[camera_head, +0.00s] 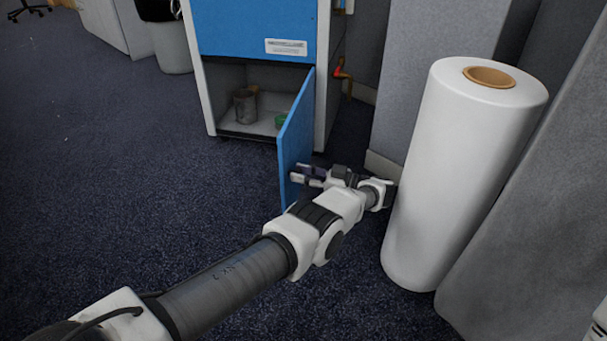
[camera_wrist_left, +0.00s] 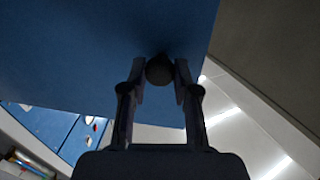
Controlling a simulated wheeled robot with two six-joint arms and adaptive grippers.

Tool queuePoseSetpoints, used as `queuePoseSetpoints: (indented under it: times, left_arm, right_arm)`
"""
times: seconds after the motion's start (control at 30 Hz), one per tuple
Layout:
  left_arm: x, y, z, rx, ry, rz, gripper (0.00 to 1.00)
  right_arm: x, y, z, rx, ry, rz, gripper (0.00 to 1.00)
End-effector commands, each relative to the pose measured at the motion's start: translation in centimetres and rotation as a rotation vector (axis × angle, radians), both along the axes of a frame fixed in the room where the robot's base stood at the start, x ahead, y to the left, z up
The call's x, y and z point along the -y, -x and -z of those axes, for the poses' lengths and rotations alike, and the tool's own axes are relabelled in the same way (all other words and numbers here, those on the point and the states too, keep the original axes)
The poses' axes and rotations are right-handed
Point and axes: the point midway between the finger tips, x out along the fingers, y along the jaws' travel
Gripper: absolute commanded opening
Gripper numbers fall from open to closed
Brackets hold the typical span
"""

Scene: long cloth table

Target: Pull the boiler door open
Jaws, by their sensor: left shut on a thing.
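The blue boiler door (camera_head: 296,138) stands wide open, swung out from the lower part of the boiler (camera_head: 254,30). My left gripper (camera_head: 304,173) is at the outer face of the door, near its free edge. In the left wrist view the door (camera_wrist_left: 90,45) fills the upper left. A dark round knob (camera_wrist_left: 159,69) on it sits between the fingertips of my left gripper (camera_wrist_left: 158,82), which is shut on it. The knob is hidden in the head view. My right gripper is not in view.
Inside the open compartment (camera_head: 228,76) are a grey can (camera_head: 245,106) and a green item (camera_head: 281,121). A tall white roll (camera_head: 455,170) stands close to the right of my left wrist. Carpet (camera_head: 130,190) to the left is clear.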

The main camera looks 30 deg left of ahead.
Motion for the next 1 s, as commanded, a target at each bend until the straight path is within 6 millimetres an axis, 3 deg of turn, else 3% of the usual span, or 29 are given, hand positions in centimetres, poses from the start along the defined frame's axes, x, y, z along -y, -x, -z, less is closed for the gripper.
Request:
queuePoseSetpoints:
  times: [0.3, 0.33, 0.4, 0.77, 1.0]
  left_arm:
    - [-0.1, -0.2, -0.4, 0.008, 0.0, 0.004, 0.0]
    - [-0.1, -0.2, -0.4, 0.008, 0.0, 0.004, 0.33]
    - [-0.1, -0.2, -0.3, 0.007, 0.0, 0.003, 0.55]
    - [0.0, -0.1, -0.4, 0.003, 0.001, 0.0, 0.55]
    - [0.0, -0.1, -2.8, 0.002, 0.0, 0.0, 0.55]
  right_arm:
    - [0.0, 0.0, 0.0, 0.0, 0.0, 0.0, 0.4]
    - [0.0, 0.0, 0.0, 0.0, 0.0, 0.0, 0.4]
    - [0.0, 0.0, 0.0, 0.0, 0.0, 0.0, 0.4]
    - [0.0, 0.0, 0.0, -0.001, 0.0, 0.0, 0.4]
    - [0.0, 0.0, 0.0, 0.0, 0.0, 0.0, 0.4]
